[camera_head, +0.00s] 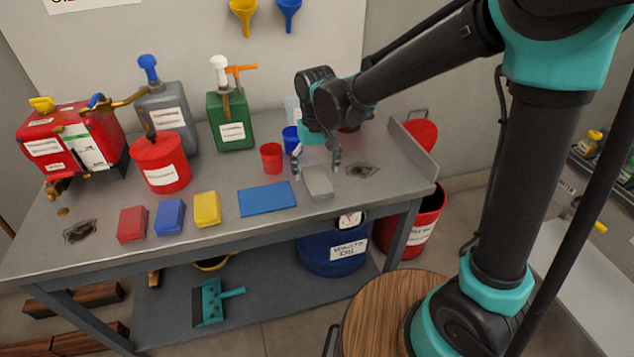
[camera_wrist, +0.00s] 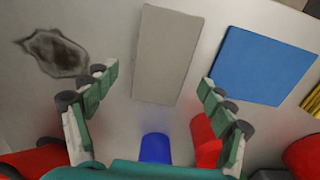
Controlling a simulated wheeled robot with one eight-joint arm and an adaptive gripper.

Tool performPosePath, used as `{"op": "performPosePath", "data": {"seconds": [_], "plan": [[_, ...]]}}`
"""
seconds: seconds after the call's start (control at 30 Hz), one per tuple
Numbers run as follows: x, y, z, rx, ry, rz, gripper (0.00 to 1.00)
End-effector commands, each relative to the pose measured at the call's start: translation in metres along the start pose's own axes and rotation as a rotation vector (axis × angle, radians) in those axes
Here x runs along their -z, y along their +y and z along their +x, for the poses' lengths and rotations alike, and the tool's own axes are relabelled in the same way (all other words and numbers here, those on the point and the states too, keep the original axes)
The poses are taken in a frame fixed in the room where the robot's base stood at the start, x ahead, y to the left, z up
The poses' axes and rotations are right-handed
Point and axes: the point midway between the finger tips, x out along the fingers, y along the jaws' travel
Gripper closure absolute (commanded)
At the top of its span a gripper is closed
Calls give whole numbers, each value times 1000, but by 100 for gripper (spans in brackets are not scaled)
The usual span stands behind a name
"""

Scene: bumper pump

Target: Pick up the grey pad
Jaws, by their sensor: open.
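The grey pad (camera_head: 318,182) lies flat on the metal workbench (camera_head: 225,175), near its front edge and right of the blue mat. In the wrist view the grey pad (camera_wrist: 167,55) is a plain grey rectangle at the upper middle. My gripper (camera_head: 317,172) is above the bench, just behind the pad. In the wrist view my gripper (camera_wrist: 160,80) is open and empty, its green fingers spread to either side of the pad's near end. The fingers do not visibly touch the pad.
A blue mat (camera_head: 267,199) lies left of the pad, and a dark stain (camera_head: 361,171) lies right. A red cup (camera_head: 271,158) and a blue cup (camera_head: 291,139) stand close behind. Red, blue and yellow pads (camera_head: 207,208) lie farther left. A raised metal edge (camera_head: 412,149) bounds the bench's right end.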

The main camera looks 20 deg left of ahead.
Motion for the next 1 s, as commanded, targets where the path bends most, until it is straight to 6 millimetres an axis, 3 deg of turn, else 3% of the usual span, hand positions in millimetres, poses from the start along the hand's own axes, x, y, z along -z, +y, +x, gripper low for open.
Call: {"op": "performPosePath", "data": {"seconds": [0.17,0.43,0.8,1.0], "plan": [[0,0,18,0,0,0,17],[0,0,20,0,0,0,17],[0,0,20,0,0,0,62],[0,0,20,0,0,0,66]]}}
